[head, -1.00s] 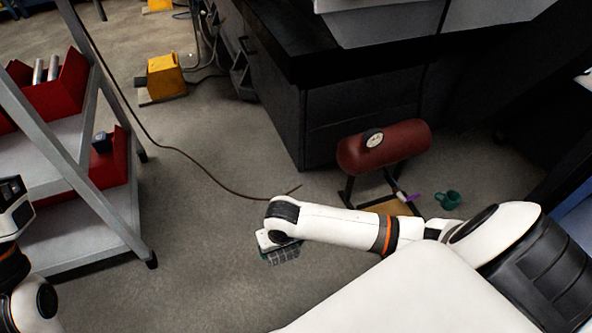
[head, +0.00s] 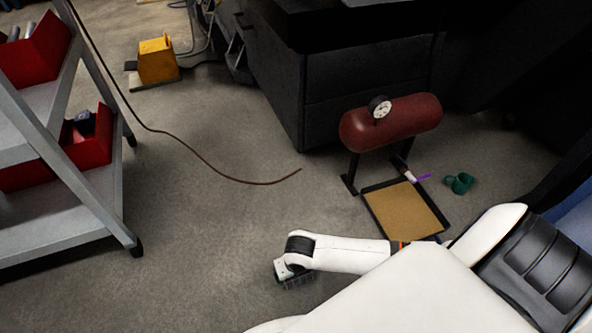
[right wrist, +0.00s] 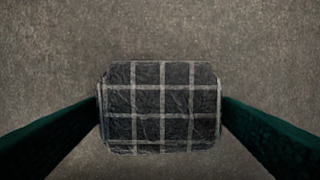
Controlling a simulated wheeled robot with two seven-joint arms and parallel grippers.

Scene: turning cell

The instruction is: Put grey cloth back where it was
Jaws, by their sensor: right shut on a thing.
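The grey cloth (right wrist: 160,107) is a folded dark grey pad with a pale grid of lines. In the right wrist view it sits between the two green fingers of my right gripper (right wrist: 160,120), which touch its left and right edges. Bare floor shows beyond it. In the head view my right gripper (head: 284,271) points down at the lower middle, with a small part of the cloth (head: 298,283) showing under it, over open floor. My left gripper is not in view.
A red tank with a gauge (head: 390,122) stands behind a black-rimmed tray with a tan base (head: 405,210). A purple-tipped marker (head: 415,177) and green cup (head: 459,183) are close by. A cable (head: 215,168) crosses the floor. A grey shelf rack (head: 85,215) is at left.

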